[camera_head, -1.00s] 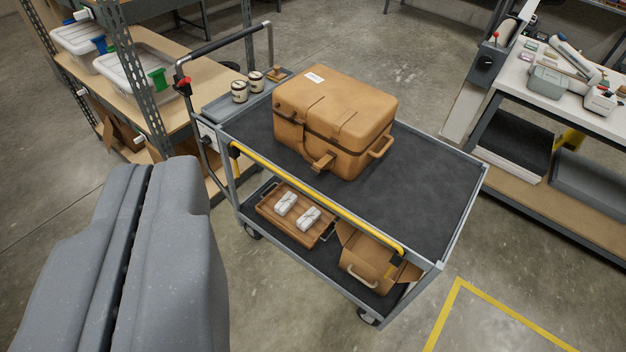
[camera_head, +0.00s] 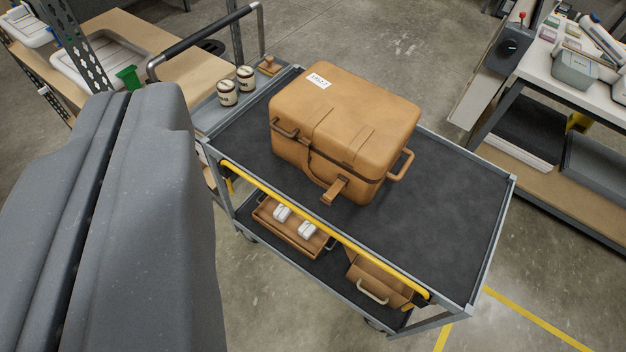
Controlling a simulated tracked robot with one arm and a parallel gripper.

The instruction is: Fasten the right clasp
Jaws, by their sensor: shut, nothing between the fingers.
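A tan case (camera_head: 345,110) with a white label stands shut on the cart's dark top shelf. Its front faces the lower left of the picture. The right clasp (camera_head: 335,190) sticks outward and down from the front near the right corner, and looks unfastened. At the front's left end is another clasp-like fitting (camera_head: 284,131), lying close to the case. A thin curved handle (camera_head: 316,167) hangs between them. My gripper (camera_head: 134,92) fills the left side, grey and large, its two fingers together with nothing between them. It is apart from the case, to its left in the picture.
The cart (camera_head: 440,225) has a yellow front rail (camera_head: 300,220); its lower shelf holds a wooden tray (camera_head: 285,231) and a brown box (camera_head: 375,280). Two jars (camera_head: 236,86) stand by the push handle (camera_head: 205,35). A workbench (camera_head: 540,70) is at right. The cart's right top is clear.

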